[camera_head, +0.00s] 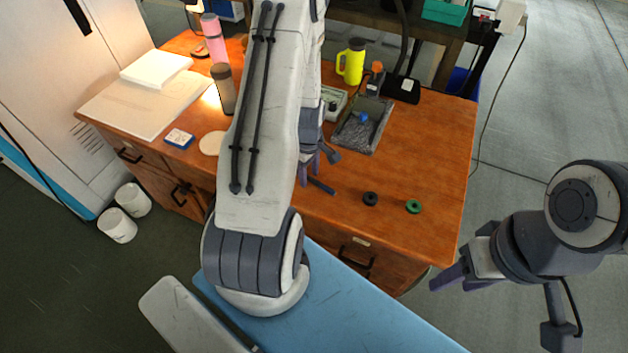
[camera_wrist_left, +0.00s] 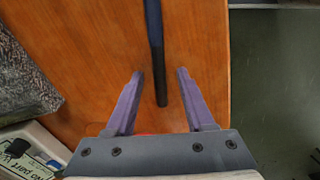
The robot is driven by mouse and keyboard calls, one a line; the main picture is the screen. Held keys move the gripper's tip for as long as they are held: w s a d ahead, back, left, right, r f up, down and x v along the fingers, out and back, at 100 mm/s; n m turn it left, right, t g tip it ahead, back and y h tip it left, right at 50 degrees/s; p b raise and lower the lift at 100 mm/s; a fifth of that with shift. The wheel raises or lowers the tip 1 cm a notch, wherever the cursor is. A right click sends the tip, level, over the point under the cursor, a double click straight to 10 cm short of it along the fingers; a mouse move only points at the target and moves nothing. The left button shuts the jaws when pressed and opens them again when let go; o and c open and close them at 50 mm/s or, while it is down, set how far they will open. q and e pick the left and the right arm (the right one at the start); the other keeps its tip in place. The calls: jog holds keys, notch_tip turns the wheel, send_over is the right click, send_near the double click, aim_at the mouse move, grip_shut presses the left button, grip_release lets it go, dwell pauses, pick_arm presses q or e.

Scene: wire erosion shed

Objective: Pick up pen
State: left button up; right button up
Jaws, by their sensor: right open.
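The pen is a slim dark blue and black rod (camera_wrist_left: 156,50) on the orange-brown wooden desk. In the head view, a short piece of the pen (camera_head: 321,186) shows beside my left gripper (camera_head: 312,168), which is partly hidden behind my arm. In the left wrist view, my left gripper (camera_wrist_left: 160,74) is open, with its purple fingers apart on either side of the pen's black end. Clear gaps show between the pen and both fingers. My right gripper (camera_head: 450,284) is open and empty, off the desk's right side.
A grey tray (camera_head: 352,138) with a blue knob-like item lies behind the pen. A black ring (camera_head: 370,198) and a green ring (camera_head: 413,206) lie to its right. The desk's right side is mostly clear.

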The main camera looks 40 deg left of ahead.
pick_arm(q)
grip_shut()
jog(key=shift+r, duration=0.1)
